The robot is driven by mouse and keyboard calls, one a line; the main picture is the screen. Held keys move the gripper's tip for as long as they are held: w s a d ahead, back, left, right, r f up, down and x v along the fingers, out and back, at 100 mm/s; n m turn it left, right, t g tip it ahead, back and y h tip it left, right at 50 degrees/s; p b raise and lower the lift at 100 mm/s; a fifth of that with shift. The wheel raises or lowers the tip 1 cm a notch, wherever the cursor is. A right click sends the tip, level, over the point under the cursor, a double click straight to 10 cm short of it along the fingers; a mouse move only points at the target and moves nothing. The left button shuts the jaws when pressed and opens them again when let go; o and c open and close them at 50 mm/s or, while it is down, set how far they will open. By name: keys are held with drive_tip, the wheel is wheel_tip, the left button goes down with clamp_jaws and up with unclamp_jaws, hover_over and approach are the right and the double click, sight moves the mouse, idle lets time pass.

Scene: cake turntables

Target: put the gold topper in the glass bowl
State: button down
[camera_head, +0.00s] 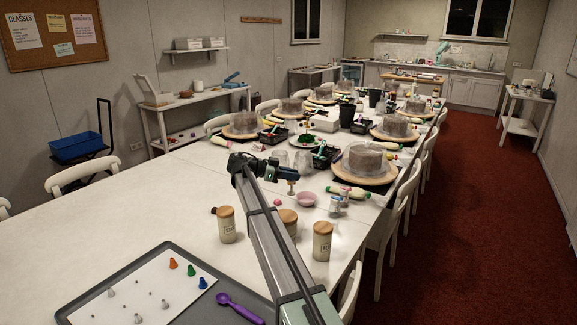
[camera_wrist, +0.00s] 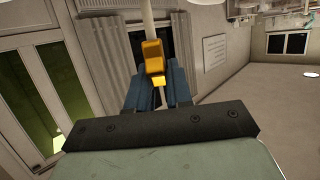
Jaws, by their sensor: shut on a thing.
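My gripper (camera_head: 279,172) is above the table in the head view, at the end of my arm and pointing right. In the wrist view its blue fingers (camera_wrist: 156,92) are shut on the gold topper (camera_wrist: 152,58). A pale stick runs up from the topper. Clear glass vessels (camera_head: 302,161) stand on the table just behind my gripper; I cannot tell which is the glass bowl. My gripper partly covers this area.
A pink bowl (camera_head: 306,200) stands in front of my gripper. Wooden-lidded jars (camera_head: 226,226) stand beside my arm. A grey tray (camera_head: 165,249) with piping tips is at the front left. Cakes on turntables (camera_head: 364,178) fill the right and back.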

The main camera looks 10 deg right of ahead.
sight(291, 194)
wheel_tip(291, 194, down, 16)
drive_tip(key=shift+f, duration=0.25)
idle(1.0)
drive_tip(key=c, duration=0.9)
unclamp_jaws()
drive_tip(key=shift+c, duration=0.2)
drive_tip(key=shift+r, duration=0.1)
drive_tip(key=shift+r, duration=3.5)
